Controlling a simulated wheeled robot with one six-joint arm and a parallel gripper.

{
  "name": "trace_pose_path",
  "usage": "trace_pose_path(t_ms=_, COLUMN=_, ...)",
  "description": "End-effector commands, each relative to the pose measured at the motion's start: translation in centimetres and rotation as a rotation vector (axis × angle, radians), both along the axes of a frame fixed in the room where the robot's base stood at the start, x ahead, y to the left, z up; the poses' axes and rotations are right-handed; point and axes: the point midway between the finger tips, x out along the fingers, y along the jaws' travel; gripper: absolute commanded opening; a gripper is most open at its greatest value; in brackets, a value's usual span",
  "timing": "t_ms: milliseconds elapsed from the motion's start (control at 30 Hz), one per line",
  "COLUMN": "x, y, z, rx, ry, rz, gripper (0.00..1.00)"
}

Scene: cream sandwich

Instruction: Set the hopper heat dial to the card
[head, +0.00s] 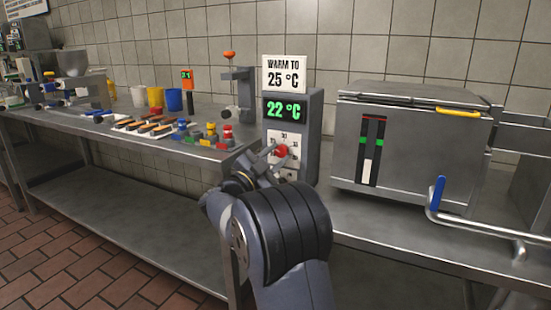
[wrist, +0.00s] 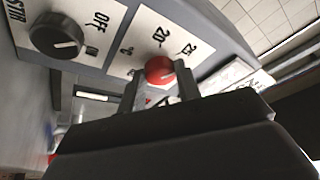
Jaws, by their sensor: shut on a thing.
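The heat dial is a red knob (head: 282,151) on a white scale plate on the front of a grey control box (head: 313,125). In the wrist view the red dial (wrist: 160,69) sits between my gripper's fingers (wrist: 158,90), beside the printed marks 20 and 25. My gripper (head: 272,157) is shut on the dial. The card (head: 284,74) on top of the box reads "WARM TO 25 °C". The green display (head: 285,109) below it reads 22 °C. The dial's exact pointer direction is hard to make out.
A black knob (wrist: 56,36) marked STIR and OFF is near the dial in the wrist view. A steel lidded unit (head: 415,140) with a blue-handled pipe (head: 438,193) stands right. Cups (head: 155,97), coloured pieces and trays cover the left bench (head: 200,150).

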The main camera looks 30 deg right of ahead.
Motion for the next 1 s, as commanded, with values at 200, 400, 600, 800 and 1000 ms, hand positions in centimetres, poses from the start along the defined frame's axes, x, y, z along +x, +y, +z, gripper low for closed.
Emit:
trace_pose_path(t_ms=200, x=0.02, y=0.01, z=-0.02, rx=0.01, ry=-0.011, rz=0.001, gripper=0.09)
trace_pose_path(t_ms=400, x=0.01, y=0.02, z=-0.04, rx=0.01, ry=-0.011, rz=0.001, gripper=0.09)
trace_pose_path(t_ms=600, x=0.01, y=0.01, z=-0.03, rx=0.01, ry=-0.011, rz=0.0, gripper=0.43)
trace_pose_path(t_ms=800, x=0.01, y=0.01, z=-0.02, rx=0.008, ry=-0.011, rz=0.0, gripper=0.54)
trace_pose_path(t_ms=1000, x=-0.05, y=0.19, z=-0.03, rx=0.009, ry=-0.011, rz=0.001, gripper=0.54)
